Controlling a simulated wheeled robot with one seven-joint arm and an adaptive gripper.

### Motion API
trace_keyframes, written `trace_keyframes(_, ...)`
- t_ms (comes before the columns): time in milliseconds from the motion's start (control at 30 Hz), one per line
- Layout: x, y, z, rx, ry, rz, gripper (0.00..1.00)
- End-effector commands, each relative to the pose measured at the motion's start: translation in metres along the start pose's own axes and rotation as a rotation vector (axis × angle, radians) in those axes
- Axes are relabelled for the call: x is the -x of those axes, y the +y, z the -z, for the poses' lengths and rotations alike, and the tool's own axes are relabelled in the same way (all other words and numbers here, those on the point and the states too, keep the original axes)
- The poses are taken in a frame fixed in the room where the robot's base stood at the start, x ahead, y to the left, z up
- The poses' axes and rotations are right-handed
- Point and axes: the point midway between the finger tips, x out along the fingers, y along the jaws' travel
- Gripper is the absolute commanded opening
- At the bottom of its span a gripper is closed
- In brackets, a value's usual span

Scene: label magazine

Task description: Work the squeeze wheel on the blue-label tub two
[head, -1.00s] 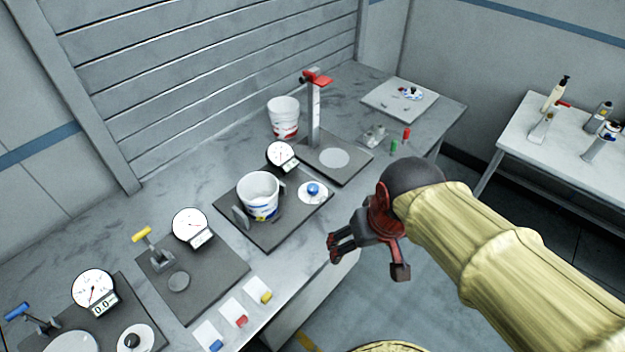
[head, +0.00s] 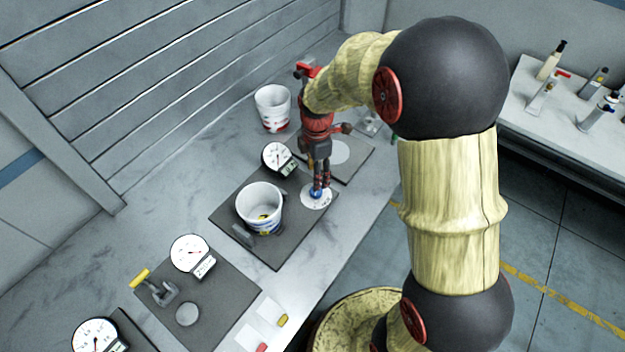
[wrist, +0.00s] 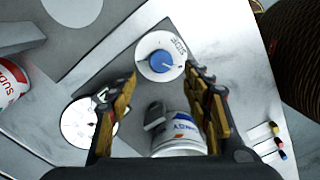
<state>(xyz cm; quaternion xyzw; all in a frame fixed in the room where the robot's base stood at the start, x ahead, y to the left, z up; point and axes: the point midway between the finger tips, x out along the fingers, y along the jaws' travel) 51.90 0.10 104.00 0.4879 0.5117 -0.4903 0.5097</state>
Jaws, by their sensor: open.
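The blue-label tub (head: 260,205) stands upright on a dark base plate (head: 280,252), between grey squeeze pads (head: 243,234). Its blue lettering shows in the wrist view (wrist: 182,128). The squeeze wheel is a blue knob (wrist: 161,62) with a pale pointer line, on a white printed disc at the right end of the plate. My gripper (head: 321,187) points down over the knob and partly hides it in the head view. In the wrist view my open fingers (wrist: 160,72) lie either side of the knob's line, empty. I cannot tell whether the tips touch it.
A dial gauge (head: 278,158) stands behind the tub. A yellow-handled station (head: 160,290) is at lower left. Coloured tabs (wrist: 278,142) lie along the front edge.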

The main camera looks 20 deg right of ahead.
Motion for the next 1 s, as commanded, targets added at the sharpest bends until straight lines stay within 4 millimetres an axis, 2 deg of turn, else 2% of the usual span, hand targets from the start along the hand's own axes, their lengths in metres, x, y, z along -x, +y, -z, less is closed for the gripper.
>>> trace_keyframes(100, 0.000, 0.000, 0.000, 0.095, 0.000, -0.003, 0.49)
trace_keyframes(267, -0.009, 0.000, 0.000, 0.131, 0.000, -0.001, 0.49)
trace_keyframes(700, -0.070, -0.001, 0.000, 0.128, 0.000, 0.000, 0.49)
trace_keyframes(1000, -0.078, 0.000, 0.000, 0.127, 0.000, -0.003, 0.49)
